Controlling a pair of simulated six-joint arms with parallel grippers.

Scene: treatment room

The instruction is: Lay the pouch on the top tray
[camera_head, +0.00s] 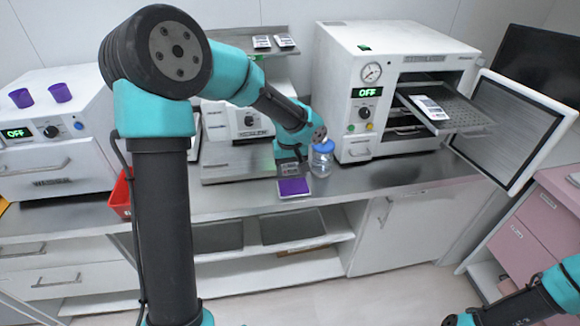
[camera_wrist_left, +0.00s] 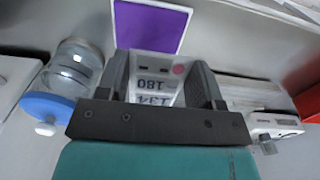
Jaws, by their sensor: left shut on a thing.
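My left gripper (camera_head: 290,168) is shut on a pouch (camera_head: 294,187) with a purple panel and a white printed part, held near the counter's front edge. In the left wrist view the white part of the pouch (camera_wrist_left: 155,80) is between the fingers (camera_wrist_left: 165,85), and the purple panel extends past them. The top tray (camera_head: 462,108) sticks out of the open steriliser (camera_head: 365,75) on the right. A white pouch (camera_head: 428,107) lies on it. My right gripper is out of frame; only part of that arm shows at bottom right.
A blue-lidded jar (camera_head: 322,160) stands close beside my left gripper. The steriliser's door (camera_head: 515,130) hangs open to the right of the tray. A sealing machine (camera_head: 240,125) stands behind, with a shelf (camera_head: 255,50) holding pouches above. A red bin (camera_head: 121,195) is at left.

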